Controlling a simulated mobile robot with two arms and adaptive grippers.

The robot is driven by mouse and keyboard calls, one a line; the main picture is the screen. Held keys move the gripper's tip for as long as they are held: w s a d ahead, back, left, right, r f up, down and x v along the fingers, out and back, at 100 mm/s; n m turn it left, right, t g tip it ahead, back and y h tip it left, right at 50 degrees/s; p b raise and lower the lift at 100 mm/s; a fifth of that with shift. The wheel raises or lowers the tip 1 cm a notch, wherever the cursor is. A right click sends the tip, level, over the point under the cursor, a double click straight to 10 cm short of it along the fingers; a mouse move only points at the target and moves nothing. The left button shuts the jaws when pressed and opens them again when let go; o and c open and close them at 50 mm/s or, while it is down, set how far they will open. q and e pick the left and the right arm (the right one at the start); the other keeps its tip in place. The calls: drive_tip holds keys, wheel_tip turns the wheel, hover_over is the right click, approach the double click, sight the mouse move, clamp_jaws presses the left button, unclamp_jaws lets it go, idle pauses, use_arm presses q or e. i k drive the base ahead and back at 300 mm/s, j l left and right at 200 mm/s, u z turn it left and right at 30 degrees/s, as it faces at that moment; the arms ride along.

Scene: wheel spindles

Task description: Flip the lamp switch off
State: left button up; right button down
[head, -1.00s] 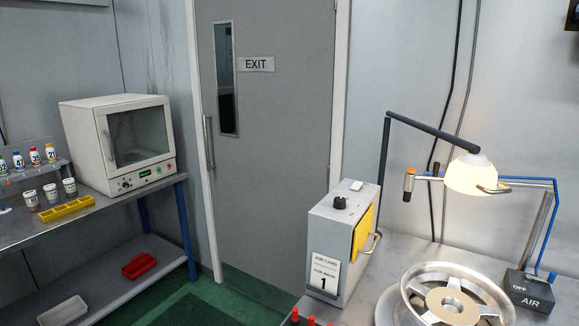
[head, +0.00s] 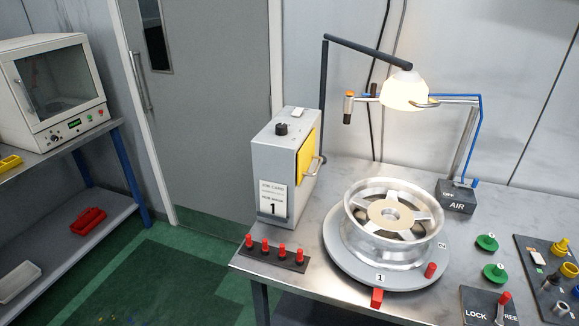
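The lamp (head: 404,92) glows warm white at the end of a dark jointed arm (head: 366,50) over the workbench. The lamp arm rises behind a grey box (head: 272,176) with a job card marked 1. On top of the box are a black knob (head: 282,129) and a small white rocker switch (head: 297,113); which of them works the lamp is not labelled that I can see. Neither of my grippers is in view.
A silver wheel (head: 372,240) lies on a round turntable (head: 345,262) on the metal bench (head: 335,296). An AIR box (head: 457,205), red pegs (head: 265,248), green knobs (head: 487,242) and a LOCK panel (head: 476,311) are around it. Green floor (head: 190,275) is open at left.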

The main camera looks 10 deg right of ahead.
sight(298, 111)
drive_tip(key=l+u, duration=0.95)
drive_tip(key=k+l+u, duration=0.1)
drive_tip(key=l+u, duration=0.35)
drive_tip(key=l, duration=0.1)
